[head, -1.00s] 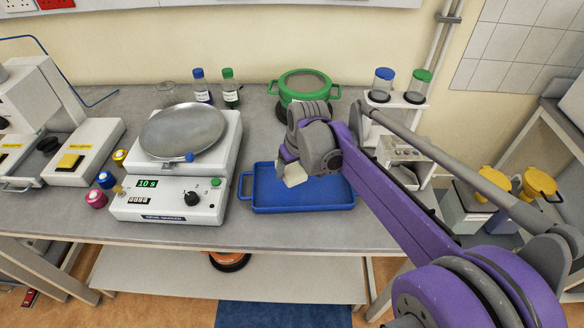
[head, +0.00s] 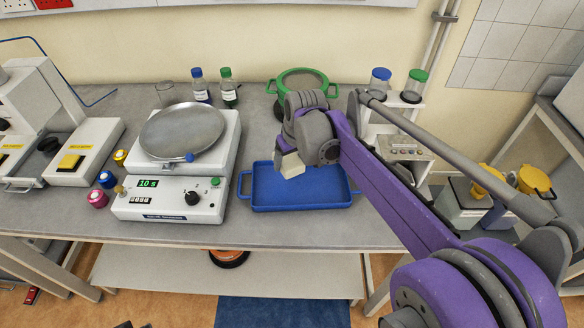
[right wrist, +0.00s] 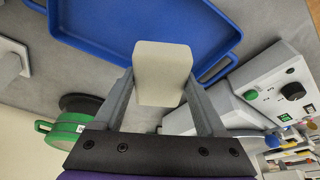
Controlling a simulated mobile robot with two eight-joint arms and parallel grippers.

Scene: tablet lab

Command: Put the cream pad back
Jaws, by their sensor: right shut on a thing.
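The cream pad (head: 291,165) is a small pale block held in my right gripper (head: 285,152), above the back part of the blue tray (head: 300,206). In the right wrist view the pad (right wrist: 161,72) sits between the two fingers of the right gripper (right wrist: 160,88), which are shut on it. The blue tray (right wrist: 110,45) lies beyond the pad there, and its floor looks empty in the head view. My left gripper is not in view.
A white shaker with a round metal plate (head: 182,130) stands left of the tray. A green pot (head: 300,80) stands behind my right gripper. Small coloured pots (head: 97,198) and bottles (head: 228,88) are near the shaker. A small white rack (head: 400,103) stands at the right.

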